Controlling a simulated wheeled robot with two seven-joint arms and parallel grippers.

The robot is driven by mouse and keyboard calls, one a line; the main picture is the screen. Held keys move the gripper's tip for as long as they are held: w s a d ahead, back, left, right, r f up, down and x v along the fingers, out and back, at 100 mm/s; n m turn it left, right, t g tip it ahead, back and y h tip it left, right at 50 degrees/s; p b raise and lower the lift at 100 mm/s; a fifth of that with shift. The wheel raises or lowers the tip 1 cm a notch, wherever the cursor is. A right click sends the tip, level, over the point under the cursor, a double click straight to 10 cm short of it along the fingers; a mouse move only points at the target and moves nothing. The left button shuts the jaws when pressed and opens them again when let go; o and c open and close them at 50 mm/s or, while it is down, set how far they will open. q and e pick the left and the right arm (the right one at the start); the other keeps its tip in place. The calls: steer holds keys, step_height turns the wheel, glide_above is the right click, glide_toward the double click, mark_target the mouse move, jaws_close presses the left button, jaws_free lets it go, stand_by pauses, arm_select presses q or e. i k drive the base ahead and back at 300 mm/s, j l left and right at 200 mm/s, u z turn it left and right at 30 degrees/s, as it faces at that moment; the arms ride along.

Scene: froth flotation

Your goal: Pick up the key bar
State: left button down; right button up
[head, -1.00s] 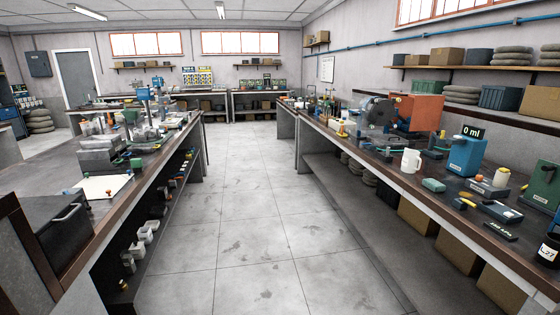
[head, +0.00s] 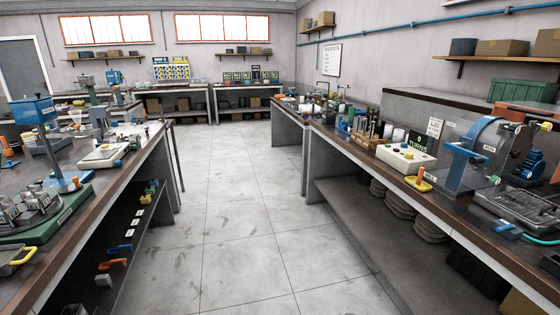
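I cannot make out a key bar in the head view; many small tools lie on the benches and are too small to tell apart. Neither of my grippers shows in the head view. The right bench (head: 345,147) carries a white box with coloured knobs (head: 405,158), a "0 TURNS" display (head: 421,141) and a blue ring-shaped machine (head: 478,150). The left bench (head: 128,168) carries a blue-topped stand (head: 35,112) and a green-based device (head: 45,222).
A clear concrete aisle (head: 235,215) runs between the two long benches. A back bench (head: 245,86) with several green displays stands at the far wall. Lower shelves hold small parts on the left (head: 120,250) and stacked sacks (head: 400,204) on the right.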

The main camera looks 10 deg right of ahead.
mark_target(421, 173)
steer(key=i+j+z, duration=0.2)
steer(key=i+z, duration=0.25)
steer(key=i, duration=0.35)
steer(key=i+j+z, duration=0.4)
steer(key=i, duration=0.35)
steer(key=i+j+z, duration=0.45)
steer(key=i+j, duration=0.2)
steer(key=j, duration=0.1)
